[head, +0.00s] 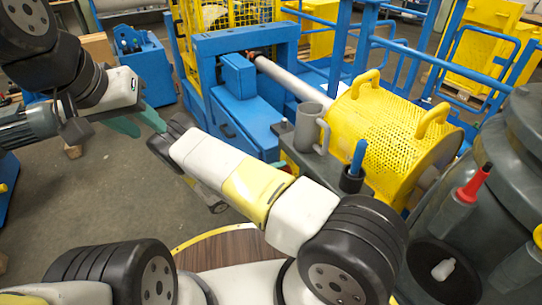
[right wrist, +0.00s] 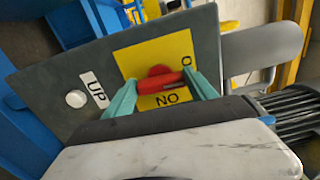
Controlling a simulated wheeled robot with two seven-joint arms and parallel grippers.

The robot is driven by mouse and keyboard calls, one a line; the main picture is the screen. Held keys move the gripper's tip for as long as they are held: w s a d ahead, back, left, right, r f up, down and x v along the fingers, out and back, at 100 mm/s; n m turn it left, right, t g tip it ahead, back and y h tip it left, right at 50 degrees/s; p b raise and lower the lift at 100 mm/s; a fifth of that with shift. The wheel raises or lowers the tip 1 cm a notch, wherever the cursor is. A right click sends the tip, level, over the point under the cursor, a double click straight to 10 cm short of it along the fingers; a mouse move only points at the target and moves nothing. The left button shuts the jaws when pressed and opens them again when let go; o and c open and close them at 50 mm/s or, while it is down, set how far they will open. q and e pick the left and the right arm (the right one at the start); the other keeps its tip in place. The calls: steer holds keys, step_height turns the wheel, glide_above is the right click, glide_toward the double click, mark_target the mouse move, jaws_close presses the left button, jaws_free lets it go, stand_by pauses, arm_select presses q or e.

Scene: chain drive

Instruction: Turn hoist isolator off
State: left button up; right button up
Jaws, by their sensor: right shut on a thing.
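In the right wrist view, the isolator's red handle (right wrist: 160,82) sits on a yellow plate (right wrist: 140,57) on a grey panel (right wrist: 62,110). The handle lies roughly crosswise in the picture. An O mark is on the plate to its upper right, and upside-down ON lettering is just below it. My right gripper (right wrist: 163,84) has its green fingers on either side of the handle and is shut on it. In the head view, my left gripper (head: 143,124) is at the upper left with its teal fingers apart and empty. My right fingers and the isolator are not distinguishable there.
A white button (right wrist: 76,98) with an UP label (right wrist: 95,90) is left of the yellow plate. In the head view, a yellow perforated guard (head: 385,125), a grey mug-like vessel (head: 308,125) and blue machine frame (head: 240,115) stand beyond my right arm. Open floor lies at the left.

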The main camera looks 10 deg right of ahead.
steer(key=shift+n, duration=0.4)
steer(key=o, duration=1.4)
steer(key=shift+c, duration=0.2)
steer(key=v, duration=0.8)
